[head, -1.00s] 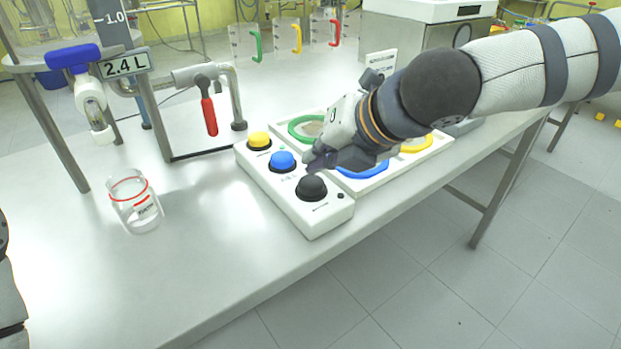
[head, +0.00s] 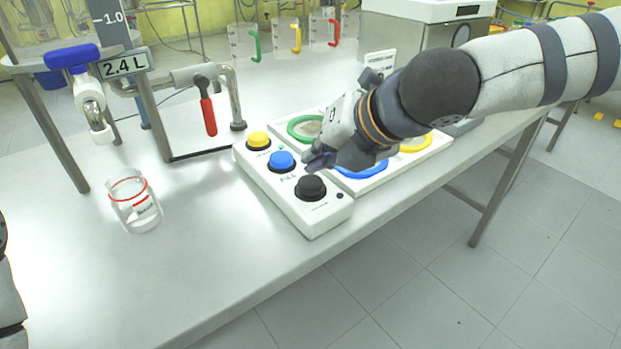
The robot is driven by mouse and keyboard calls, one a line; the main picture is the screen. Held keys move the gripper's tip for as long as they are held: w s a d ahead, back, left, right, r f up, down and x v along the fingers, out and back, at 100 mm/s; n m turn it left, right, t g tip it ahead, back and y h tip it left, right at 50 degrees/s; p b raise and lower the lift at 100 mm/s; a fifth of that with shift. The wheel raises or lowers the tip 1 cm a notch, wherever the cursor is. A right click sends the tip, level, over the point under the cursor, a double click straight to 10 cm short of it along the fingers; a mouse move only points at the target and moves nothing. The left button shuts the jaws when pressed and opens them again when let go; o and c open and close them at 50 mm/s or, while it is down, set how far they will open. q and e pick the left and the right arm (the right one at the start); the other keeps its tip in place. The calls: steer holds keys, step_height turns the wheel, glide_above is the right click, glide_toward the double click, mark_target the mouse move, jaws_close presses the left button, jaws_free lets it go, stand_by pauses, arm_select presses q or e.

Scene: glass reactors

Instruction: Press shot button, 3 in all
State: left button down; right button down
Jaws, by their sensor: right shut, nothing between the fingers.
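A white button box (head: 325,222) lies on the steel table, with a yellow button (head: 258,140), a blue button (head: 281,160) and a black button (head: 311,187) in a row. The print beside the buttons is too small to read surely, so I cannot tell which is the shot button. My right gripper (head: 309,161) is shut and empty. Its fingertips are just right of the blue button and above the black one in the picture. I cannot tell whether they touch the box. My left gripper is out of view.
A white tray with green, blue and yellow rings (head: 440,144) lies behind the box, partly hidden by my right arm. A glass beaker (head: 136,205) with a red line stands at left. A red-handled tap (head: 208,116) is behind. The table's front left is clear.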

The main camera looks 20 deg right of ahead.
mark_target(315, 179)
steer(key=shift+f, duration=0.1)
stand_by(0.3)
steer(key=shift+f, duration=0.35)
steer(key=shift+f, duration=0.5)
stand_by(0.5)
steer(key=shift+r, duration=0.95)
steer(key=shift+r, duration=2.5)
